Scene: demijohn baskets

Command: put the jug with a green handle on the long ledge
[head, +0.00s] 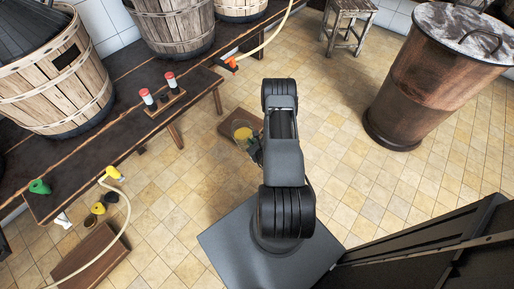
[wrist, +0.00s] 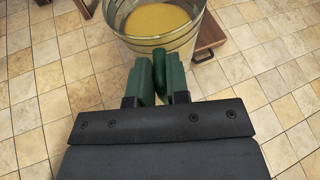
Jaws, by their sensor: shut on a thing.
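The jug (head: 242,132) is a clear, wide-mouthed vessel with yellow contents, near the middle of the head view. It also shows at the top of the wrist view (wrist: 158,20), upright. My gripper (head: 256,150) is shut on its green handle (wrist: 158,72), on the near side of the jug; the fingers partly hide the handle. The jug is over or beside a low wooden box; I cannot tell its height above the floor. The long ledge (head: 122,140) is a dark wooden bench along the wall at left.
Large wooden baskets (head: 55,85) stand along the ledge, with a small rack of red-capped bottles (head: 158,100) near its front edge. The low wooden box (wrist: 209,36) is on the floor. A copper vat (head: 430,80) and stool (head: 347,25) stand at right. Tiled floor lies between.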

